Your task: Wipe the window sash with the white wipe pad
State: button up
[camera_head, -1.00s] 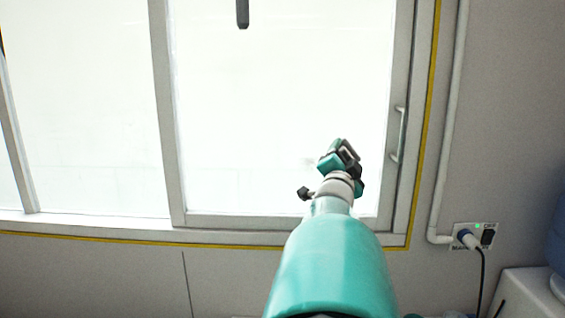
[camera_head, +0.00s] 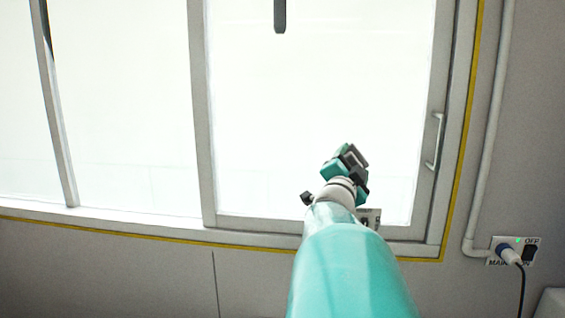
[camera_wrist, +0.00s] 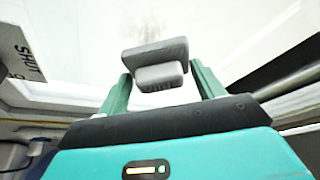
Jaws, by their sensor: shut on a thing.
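My gripper (camera_wrist: 160,88) is shut on the wipe pad (camera_wrist: 155,52), which looks grey-white in the wrist view, with its broad block beyond the green fingers. The window sash (camera_head: 204,120) is a grey frame around a bright pane, with a handle (camera_head: 436,140) on its right side. In the head view my gripper is in front of the lower right part of the pane. I cannot tell whether the pad touches the glass. Faint grey marks show on the pane beyond the pad in the wrist view.
A small plate (camera_head: 371,217) shows beside my arm at the sash's lower rail; a lettered plate (camera_wrist: 22,55) is at left in the wrist view. A pipe (camera_head: 488,140) and a wall socket (camera_head: 514,251) with a plug and cable are at right. A dark bar (camera_head: 279,15) hangs at the top.

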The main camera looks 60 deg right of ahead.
jog(key=shift+w+a+r, duration=0.85)
jog(key=shift+w+a, duration=0.15)
jog(key=shift+w, duration=1.1)
jog(key=shift+s+d, duration=0.6)
jog(key=shift+s, duration=0.5)
jog(key=shift+s+d, duration=0.55)
jog(key=shift+s, duration=0.6)
jog(key=shift+s+d, duration=0.6)
jog(key=shift+s, duration=0.5)
jog(key=shift+s+d, duration=0.35)
jog(key=shift+s, duration=0.45)
jog(key=shift+s+d, duration=0.35)
jog(key=shift+s, duration=0.45)
jog(key=shift+a, duration=0.1)
jog(key=shift+s+a, duration=0.45)
jog(key=shift+a, duration=0.4)
jog(key=shift+s+a, duration=0.45)
jog(key=shift+a, duration=0.45)
jog(key=shift+s+a, duration=0.45)
jog(key=shift+a, duration=0.4)
jog(key=shift+a, duration=0.1)
